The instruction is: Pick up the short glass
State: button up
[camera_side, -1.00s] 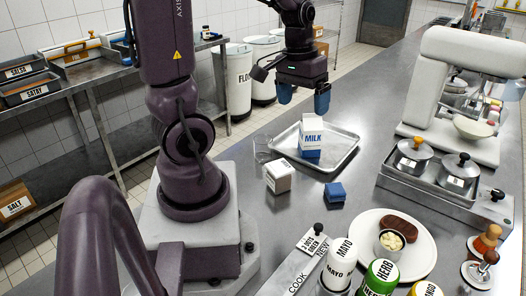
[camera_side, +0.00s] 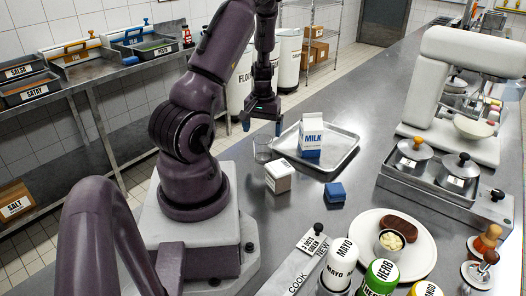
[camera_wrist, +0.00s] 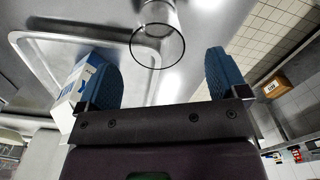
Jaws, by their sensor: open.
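The short glass (camera_side: 262,148) is a clear tumbler standing on the steel counter, at the left of the metal tray in the side view. In the wrist view the glass (camera_wrist: 158,34) shows at the top middle, with its round rim toward the camera. My gripper (camera_side: 262,124) is above the glass in the side view, its blue fingertips apart. In the wrist view the blue fingers of my gripper (camera_wrist: 165,78) are wide open, with nothing between them; the glass lies ahead of the gap, apart from both fingers.
A milk carton (camera_side: 311,136) stands on the metal tray (camera_side: 345,151), close to the glass and right of my gripper. A small white carton (camera_side: 279,177) and a blue sponge-like block (camera_side: 335,194) are in front. A plate (camera_side: 425,240) with food is farther right.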

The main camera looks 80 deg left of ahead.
aim_at(263, 148)
jog(key=shift+d+f, duration=0.15)
jog(key=shift+f, duration=3.05)
jog(key=shift+c, duration=0.4)
jog(key=c, duration=1)
